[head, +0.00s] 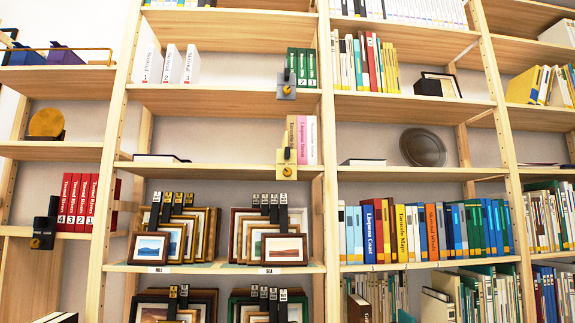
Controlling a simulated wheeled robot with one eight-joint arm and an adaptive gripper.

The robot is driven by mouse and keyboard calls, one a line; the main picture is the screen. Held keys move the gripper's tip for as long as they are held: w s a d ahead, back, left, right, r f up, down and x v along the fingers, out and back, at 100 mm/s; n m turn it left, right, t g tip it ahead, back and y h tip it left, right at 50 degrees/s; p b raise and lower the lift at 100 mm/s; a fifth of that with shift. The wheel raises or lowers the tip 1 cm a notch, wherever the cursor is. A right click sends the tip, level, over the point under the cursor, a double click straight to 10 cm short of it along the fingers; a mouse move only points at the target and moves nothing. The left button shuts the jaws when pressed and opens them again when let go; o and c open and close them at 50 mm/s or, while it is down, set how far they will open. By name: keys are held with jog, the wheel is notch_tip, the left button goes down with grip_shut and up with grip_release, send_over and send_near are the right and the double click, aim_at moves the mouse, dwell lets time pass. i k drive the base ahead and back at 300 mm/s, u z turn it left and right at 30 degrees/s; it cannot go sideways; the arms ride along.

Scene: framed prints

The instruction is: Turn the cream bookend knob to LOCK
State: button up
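The cream bookend (281,158) stands on a middle shelf of the centre bay, at the left end of a short row of upright books. Its round brass-coloured knob (287,171) sits low on its front, at the shelf edge. A dark upright part shows just above the knob. Any LOCK marking and the way the knob points are too small to read. My gripper is not in view, and nothing is seen touching the bookend.
A grey bookend (286,88) with a similar knob stands one shelf higher, and a black bookend (44,225) stands at the left by red books (76,203). Several framed prints (284,249) fill the shelf below. The shelf left of the cream bookend is mostly clear.

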aim_at(286, 171)
jog(key=k, duration=1.65)
jog(key=u, duration=0.75)
jog(key=i, duration=0.95)
jog(key=u, duration=0.3)
